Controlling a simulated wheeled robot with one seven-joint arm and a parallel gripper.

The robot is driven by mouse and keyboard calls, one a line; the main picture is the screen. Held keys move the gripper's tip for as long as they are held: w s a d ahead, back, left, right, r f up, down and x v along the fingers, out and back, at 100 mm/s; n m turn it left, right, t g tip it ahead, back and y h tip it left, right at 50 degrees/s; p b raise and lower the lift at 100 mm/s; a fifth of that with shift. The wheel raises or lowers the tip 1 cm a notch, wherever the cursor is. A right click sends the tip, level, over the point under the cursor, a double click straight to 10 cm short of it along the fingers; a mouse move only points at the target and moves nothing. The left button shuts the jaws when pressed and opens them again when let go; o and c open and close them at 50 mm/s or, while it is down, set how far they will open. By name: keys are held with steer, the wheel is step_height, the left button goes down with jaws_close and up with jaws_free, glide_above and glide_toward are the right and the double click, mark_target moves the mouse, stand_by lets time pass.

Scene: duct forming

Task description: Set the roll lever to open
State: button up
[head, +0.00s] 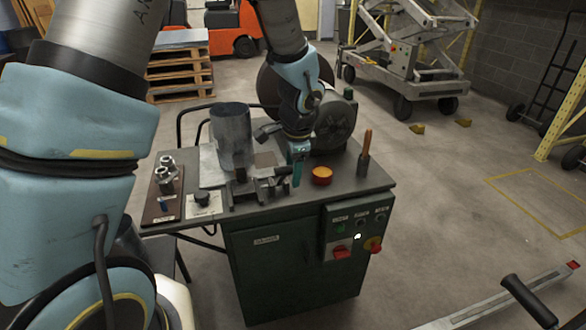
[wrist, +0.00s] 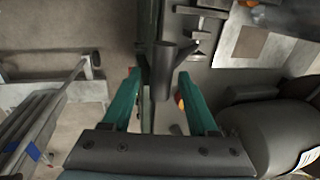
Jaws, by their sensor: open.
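My gripper (head: 297,161) is over the top of the green machine cabinet (head: 290,265), beside a dark metal mechanism (head: 258,188). The wrist view shows its two green fingers (wrist: 160,85) spread open. A dark round-ended bar (wrist: 164,72) stands between the fingertips with room on both sides. It looks like the handle of the roll lever, but I cannot be certain. I cannot tell whether either finger touches it. In the head view my gripper and arm partly hide this area, so the lever's setting cannot be read.
A grey sheet-metal cylinder (head: 231,137) stands left of my gripper. A red-orange button (head: 322,175) and an upright orange-handled tool (head: 366,150) are to its right. A motor-like housing (head: 335,124) is behind. Floor to the right is mostly clear.

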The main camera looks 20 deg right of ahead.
jaws_close()
stand_by(0.4)
stand_by(1.0)
